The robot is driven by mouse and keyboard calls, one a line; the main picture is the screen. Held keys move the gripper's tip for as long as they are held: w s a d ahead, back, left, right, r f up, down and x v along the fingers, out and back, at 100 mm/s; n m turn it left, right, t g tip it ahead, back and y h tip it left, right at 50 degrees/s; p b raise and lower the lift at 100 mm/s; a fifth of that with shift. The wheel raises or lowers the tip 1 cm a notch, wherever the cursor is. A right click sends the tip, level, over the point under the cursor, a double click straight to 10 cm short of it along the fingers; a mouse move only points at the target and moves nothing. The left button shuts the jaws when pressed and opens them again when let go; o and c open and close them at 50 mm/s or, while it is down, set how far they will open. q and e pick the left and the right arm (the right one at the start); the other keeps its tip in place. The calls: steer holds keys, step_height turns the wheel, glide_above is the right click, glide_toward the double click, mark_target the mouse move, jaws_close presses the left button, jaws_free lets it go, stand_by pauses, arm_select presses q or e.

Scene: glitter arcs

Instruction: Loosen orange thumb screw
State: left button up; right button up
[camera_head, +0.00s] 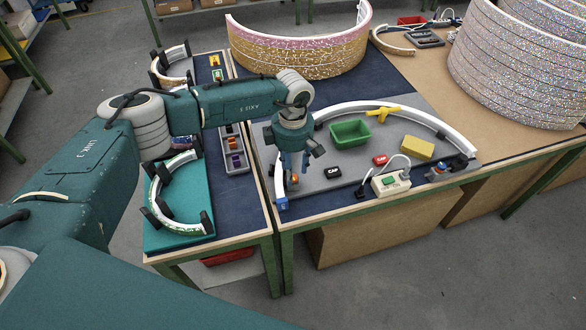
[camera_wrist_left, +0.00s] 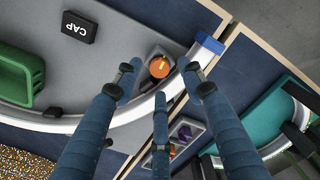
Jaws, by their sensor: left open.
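The orange thumb screw (camera_wrist_left: 160,66) shows in the left wrist view as a round orange knob with a yellow mark, on a small grey block beside the white curved rail (camera_wrist_left: 128,117). In the head view the screw (camera_head: 295,178) is a small orange spot under my left gripper, near the left end of the white arc (camera_head: 345,110). My left gripper (camera_head: 294,168) points down over it; its fingers (camera_wrist_left: 160,80) are spread open around the knob in the wrist view. I cannot tell whether any finger touches it. My right gripper is not in view.
A blue end piece (camera_head: 282,203) sits by the table's front edge.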

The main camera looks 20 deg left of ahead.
arm_select(q)
steer(key=shift+f, duration=1)
steer(key=shift+c, duration=0.2)
steer(key=shift+d, duration=0.1)
jaws_close()
